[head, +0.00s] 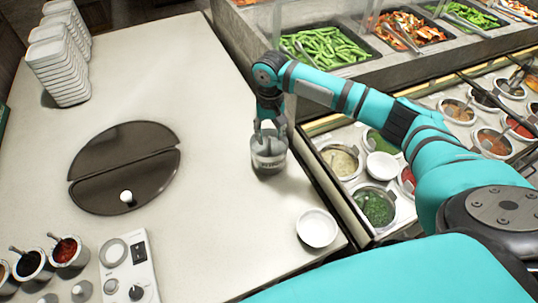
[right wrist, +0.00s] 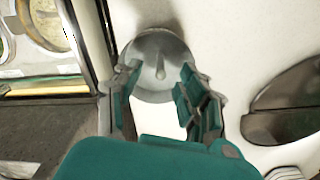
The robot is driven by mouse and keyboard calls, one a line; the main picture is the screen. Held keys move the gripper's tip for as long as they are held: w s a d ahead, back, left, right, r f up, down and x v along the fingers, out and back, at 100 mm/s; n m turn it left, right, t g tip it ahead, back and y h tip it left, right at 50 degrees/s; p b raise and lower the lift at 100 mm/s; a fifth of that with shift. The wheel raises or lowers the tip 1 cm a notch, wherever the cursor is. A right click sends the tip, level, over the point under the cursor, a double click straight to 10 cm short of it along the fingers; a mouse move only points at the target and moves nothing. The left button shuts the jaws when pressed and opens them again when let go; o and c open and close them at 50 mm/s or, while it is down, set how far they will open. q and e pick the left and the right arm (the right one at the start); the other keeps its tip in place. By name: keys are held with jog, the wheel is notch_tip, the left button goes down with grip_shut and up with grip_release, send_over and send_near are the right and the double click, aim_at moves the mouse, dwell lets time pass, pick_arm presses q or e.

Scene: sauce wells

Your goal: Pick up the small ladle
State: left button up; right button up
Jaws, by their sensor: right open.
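My right gripper (head: 268,130) points down over a round metal container (head: 268,158) on the pale counter. In the right wrist view the gripper (right wrist: 162,76) is open, with one finger on each side of a narrow upright piece (right wrist: 160,70) inside the round metal container (right wrist: 150,94). This piece looks like a handle, but I cannot tell for sure that it is the small ladle's. The fingers show no grip on it. My left gripper is not in view.
A white bowl (head: 317,228) stands at the counter's right edge. Sauce wells (head: 374,205) lie beyond it, under my right arm. A dark round hob (head: 126,167), stacked white dishes (head: 60,62) and sauce pots (head: 68,253) are at the left. The counter's middle is clear.

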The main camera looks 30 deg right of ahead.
aim_at(269, 137)
jog(key=shift+w+f, duration=0.1)
jog(key=shift+f, duration=1.45)
jog(key=shift+c, duration=0.3)
grip_shut()
